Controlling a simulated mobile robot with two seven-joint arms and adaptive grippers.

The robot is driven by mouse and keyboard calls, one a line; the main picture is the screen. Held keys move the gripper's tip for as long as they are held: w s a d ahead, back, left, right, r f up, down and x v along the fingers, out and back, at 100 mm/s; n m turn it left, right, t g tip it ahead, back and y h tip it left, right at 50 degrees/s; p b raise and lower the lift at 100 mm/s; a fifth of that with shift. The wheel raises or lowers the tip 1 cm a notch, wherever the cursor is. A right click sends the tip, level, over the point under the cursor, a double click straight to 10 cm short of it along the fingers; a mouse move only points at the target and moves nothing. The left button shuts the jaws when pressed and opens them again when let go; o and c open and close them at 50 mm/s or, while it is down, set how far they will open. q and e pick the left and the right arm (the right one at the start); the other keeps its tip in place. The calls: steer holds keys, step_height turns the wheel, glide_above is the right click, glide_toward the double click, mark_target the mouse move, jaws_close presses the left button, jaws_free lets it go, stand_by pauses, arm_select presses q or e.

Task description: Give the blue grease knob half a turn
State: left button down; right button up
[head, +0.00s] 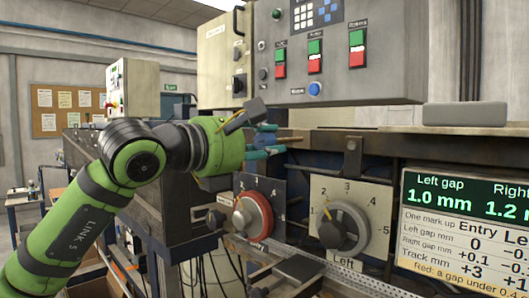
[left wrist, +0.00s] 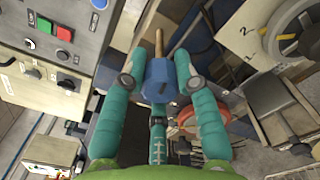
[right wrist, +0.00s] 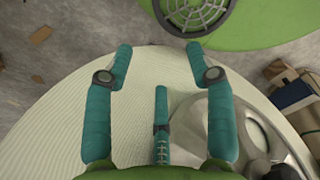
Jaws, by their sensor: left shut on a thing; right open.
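The blue grease knob (left wrist: 159,80) sits between the fingers of my left gripper (left wrist: 157,76) in the left wrist view. A thin brown rod (left wrist: 158,42) sticks out beyond it. The fingers are shut on the knob from both sides. In the head view my left gripper (head: 272,142) reaches in below the control panel, and its fingers mostly hide the knob. My right gripper (right wrist: 160,50) shows only in the right wrist view, open with nothing between its fingers.
A red dial (head: 252,216) and a grey dial (head: 343,226) stand below the left gripper. A gap display (head: 465,225) is at right. The control panel (head: 340,60) hangs above. In the right wrist view, a pale rounded surface (right wrist: 60,130) lies under the right gripper.

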arm_select(q)
steer(key=m+b, duration=0.1)
steer(key=m, duration=0.3)
steer(key=shift+f+m, duration=0.15)
steer(key=shift+m, duration=0.15)
steer(key=m, duration=0.5)
steer(key=shift+m, duration=0.3)
steer(key=m, duration=1)
steer(key=shift+r+p, duration=0.2)
steer(key=shift+p, duration=0.1)
steer(key=c, duration=0.9)
jaws_free()
